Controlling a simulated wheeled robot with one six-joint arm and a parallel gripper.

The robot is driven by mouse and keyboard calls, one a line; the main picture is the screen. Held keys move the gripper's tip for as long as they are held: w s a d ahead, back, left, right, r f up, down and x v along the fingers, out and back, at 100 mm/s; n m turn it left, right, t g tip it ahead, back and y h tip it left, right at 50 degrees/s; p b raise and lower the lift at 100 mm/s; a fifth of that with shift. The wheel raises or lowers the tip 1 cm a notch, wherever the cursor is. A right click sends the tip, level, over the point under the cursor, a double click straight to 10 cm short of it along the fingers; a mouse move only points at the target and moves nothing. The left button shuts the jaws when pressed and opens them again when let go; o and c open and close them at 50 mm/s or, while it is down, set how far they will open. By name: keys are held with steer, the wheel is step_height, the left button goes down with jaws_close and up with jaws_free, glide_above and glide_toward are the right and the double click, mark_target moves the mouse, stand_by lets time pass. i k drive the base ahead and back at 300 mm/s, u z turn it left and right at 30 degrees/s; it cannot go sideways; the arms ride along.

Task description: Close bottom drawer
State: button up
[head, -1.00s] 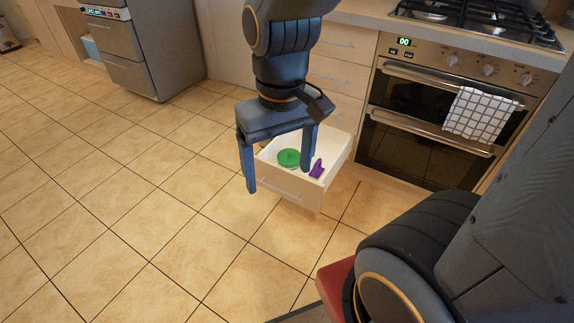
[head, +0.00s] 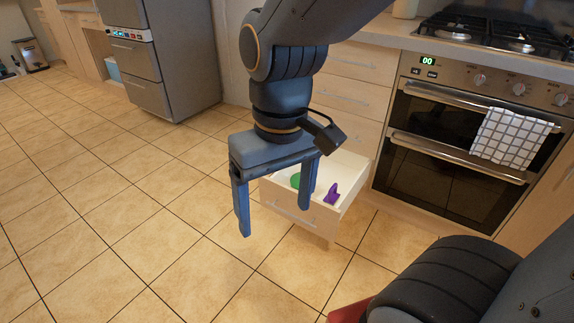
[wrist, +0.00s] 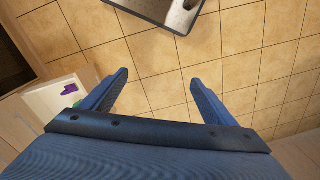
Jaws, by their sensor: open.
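The bottom drawer (head: 300,210) is pulled out from the cabinet left of the oven. It has a light wood front with a metal handle (head: 292,214) and a white inside. A green object (head: 295,181) and a purple object (head: 332,193) lie in it. My gripper (head: 275,222) is open and empty, its fingers pointing down. In the head view it overlaps the drawer's left part; I cannot tell the exact gap. In the wrist view the open fingers (wrist: 160,80) are over floor tiles, and the drawer (wrist: 50,98) is to their left, partly hidden by my gripper.
An oven (head: 455,140) with a checked towel (head: 510,138) stands right of the drawer. Shut drawers (head: 345,98) are above it. A grey appliance (head: 165,60) stands at the back left. The tiled floor (head: 120,200) in front and to the left is clear.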

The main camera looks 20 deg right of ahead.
mark_target(350, 170)
steer(key=z, duration=0.55)
steer(key=k, duration=0.65)
steer(key=z, duration=0.7)
steer(key=i, duration=0.5)
steer(key=u, duration=0.55)
steer(key=i, duration=0.75)
steer(key=u, duration=0.75)
